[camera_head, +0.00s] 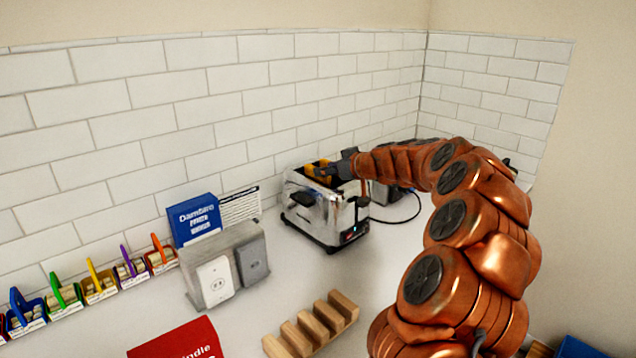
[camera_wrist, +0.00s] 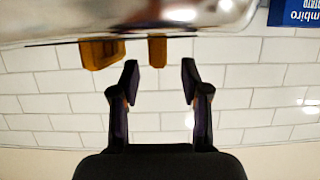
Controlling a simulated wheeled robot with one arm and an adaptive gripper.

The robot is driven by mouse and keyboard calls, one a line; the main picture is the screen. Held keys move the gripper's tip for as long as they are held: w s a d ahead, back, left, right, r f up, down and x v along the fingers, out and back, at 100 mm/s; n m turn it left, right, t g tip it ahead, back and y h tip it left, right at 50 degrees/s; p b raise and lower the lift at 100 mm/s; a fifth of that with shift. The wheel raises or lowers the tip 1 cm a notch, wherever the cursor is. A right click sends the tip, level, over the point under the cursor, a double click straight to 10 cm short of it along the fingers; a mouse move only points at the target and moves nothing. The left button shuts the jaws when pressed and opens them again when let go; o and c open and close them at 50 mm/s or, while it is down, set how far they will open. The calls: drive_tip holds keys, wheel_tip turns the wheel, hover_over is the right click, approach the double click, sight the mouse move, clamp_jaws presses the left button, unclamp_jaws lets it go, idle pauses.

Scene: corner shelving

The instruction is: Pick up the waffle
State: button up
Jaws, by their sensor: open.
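A silver toaster (camera_head: 310,205) stands against the tiled wall, and its metal body also fills the top of the wrist view (camera_wrist: 120,18). Yellow-brown waffle pieces (camera_head: 311,171) stick up from its top. In the wrist view, a wider piece (camera_wrist: 101,53) is left of my fingers and a narrower piece (camera_wrist: 157,50) lines up with the gap between them. I cannot tell whether they are separate waffles. My gripper (camera_wrist: 160,82) is open and empty, its fingertips apart from both pieces. In the head view my gripper (camera_head: 340,166) is at the toaster's top and partly hides it.
A grey box with two panels (camera_head: 225,264) and a blue box (camera_head: 194,219) stand left of the toaster. A wooden slotted rack (camera_head: 312,325) and a red box (camera_head: 178,340) are in front. Colourful small holders (camera_head: 98,285) line the wall. A dark cable (camera_head: 400,220) lies right of the toaster.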

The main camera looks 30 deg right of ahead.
sight(309, 168)
drive_tip(key=shift+p+x, duration=0.6)
drive_tip(key=shift+x, duration=1.15)
drive_tip(key=shift+c, duration=0.3)
clamp_jaws()
